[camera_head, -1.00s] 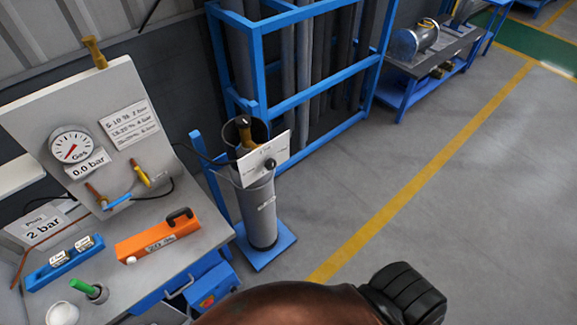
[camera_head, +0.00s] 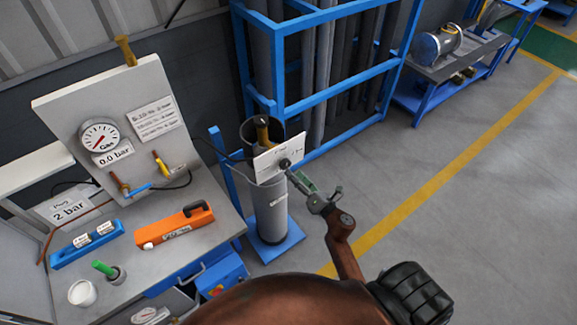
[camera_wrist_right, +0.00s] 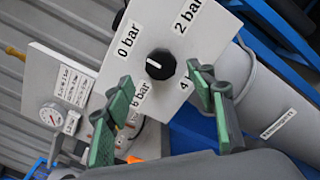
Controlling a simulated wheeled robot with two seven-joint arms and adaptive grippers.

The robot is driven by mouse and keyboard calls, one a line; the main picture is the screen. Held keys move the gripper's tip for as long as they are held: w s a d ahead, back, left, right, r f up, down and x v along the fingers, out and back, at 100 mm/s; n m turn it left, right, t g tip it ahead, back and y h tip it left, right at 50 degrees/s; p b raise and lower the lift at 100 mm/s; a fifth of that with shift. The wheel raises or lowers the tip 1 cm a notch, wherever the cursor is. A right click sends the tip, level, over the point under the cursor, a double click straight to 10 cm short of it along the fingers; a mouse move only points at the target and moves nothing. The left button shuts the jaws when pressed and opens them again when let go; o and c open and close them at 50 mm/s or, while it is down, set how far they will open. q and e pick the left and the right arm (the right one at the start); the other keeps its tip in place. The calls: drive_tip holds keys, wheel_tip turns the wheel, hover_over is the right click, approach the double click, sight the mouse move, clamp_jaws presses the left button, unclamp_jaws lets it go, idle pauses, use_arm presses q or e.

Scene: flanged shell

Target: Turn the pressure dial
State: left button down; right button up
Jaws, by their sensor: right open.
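The pressure dial is a black round knob (camera_wrist_right: 160,64) with a white pointer line, on a white plate (camera_wrist_right: 196,40) marked 0 bar, 2 bar, 4 and 6 bar. In the right wrist view its pointer line points toward the 0 bar label. In the head view the dial (camera_head: 284,164) sits at the right edge of the plate on the grey cylinder (camera_head: 270,210). My right gripper (camera_wrist_right: 163,112) has its green-padded fingers spread, with the knob just beyond them; it also shows in the head view (camera_head: 308,190). It holds nothing. My left gripper is out of view.
A panel with a round gauge (camera_head: 100,137) reading 0.0 bar stands on the bench at left. An orange tool (camera_head: 175,227), a blue block (camera_head: 87,245) and a white cup (camera_head: 82,292) are on the bench. A blue pipe rack (camera_head: 315,100) stands behind the cylinder. Floor at right is clear.

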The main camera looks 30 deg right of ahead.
sight(287, 165)
drive_tip(key=w, duration=0.5)
drive_tip(key=shift+w+a+f+p, duration=0.1)
drive_tip(key=shift+w+a+p, duration=0.15)
drive_tip(key=shift+w+p, duration=0.1)
drive_tip(key=shift+c, duration=0.2)
drive_tip(key=c, duration=1.1)
